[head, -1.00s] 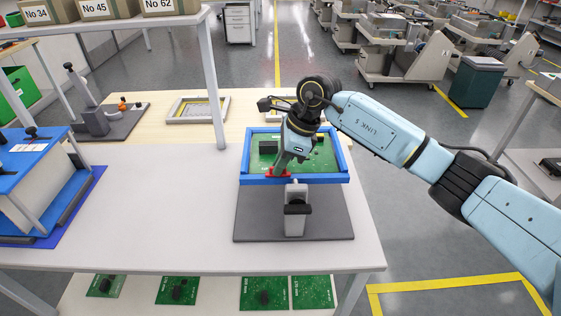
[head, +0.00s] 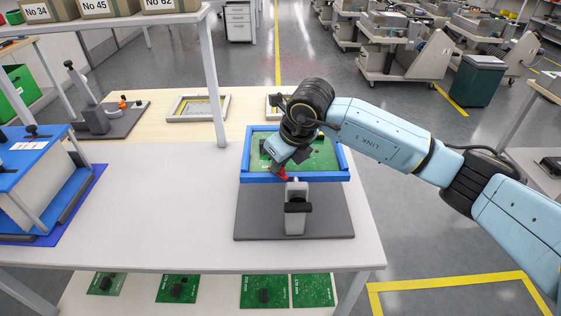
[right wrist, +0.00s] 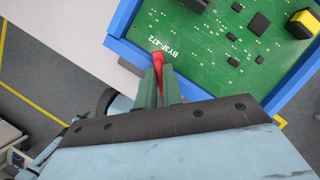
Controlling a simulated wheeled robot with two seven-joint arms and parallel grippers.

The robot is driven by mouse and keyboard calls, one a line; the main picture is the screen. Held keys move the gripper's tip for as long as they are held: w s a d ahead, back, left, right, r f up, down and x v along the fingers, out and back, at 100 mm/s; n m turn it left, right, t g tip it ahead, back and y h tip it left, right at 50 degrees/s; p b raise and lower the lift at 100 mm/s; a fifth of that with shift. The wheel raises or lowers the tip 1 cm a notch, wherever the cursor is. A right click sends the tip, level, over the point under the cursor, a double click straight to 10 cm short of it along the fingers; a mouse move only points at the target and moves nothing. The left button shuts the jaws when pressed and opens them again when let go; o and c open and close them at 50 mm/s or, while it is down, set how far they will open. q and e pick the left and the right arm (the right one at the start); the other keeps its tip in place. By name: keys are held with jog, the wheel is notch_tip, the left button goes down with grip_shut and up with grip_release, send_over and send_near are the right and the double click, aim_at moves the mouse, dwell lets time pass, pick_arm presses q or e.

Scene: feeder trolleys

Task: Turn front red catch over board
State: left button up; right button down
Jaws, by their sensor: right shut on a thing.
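The green circuit board (head: 322,153) lies inside the blue frame (head: 325,178) on the grey base plate (head: 330,217). The red front catch (head: 281,173) sits on the frame's front bar and now stands at a slant to it. In the right wrist view the red catch (right wrist: 157,62) lies across the blue bar, its tip at the board's edge. My right gripper (head: 281,170) is shut on the catch, its green fingers (right wrist: 159,82) on either side of it. My wrist hides part of the board's left side in the head view. My left gripper is not in view.
A blue fixture (head: 30,165) stands at the far left. The white table (head: 160,205) between is clear.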

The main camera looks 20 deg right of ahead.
jog(key=m+h+b, duration=0.1)
jog(key=m, duration=0.2)
jog(key=shift+a+m+t, duration=0.1)
jog(key=shift+m+t, duration=0.2)
jog(key=m+h+b, duration=0.1)
jog(key=m, duration=0.2)
jog(key=shift+a+h, duration=0.1)
jog(key=shift+h, duration=0.2)
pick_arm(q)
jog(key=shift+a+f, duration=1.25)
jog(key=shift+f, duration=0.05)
pick_arm(e)
jog(key=shift+m+h, duration=0.4)
jog(key=shift+m, duration=0.6)
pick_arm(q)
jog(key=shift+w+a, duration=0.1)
pick_arm(e)
jog(key=c, duration=1.5)
grip_release()
jog(key=shift+c, duration=0.2)
jog(key=shift+r, duration=0.1)
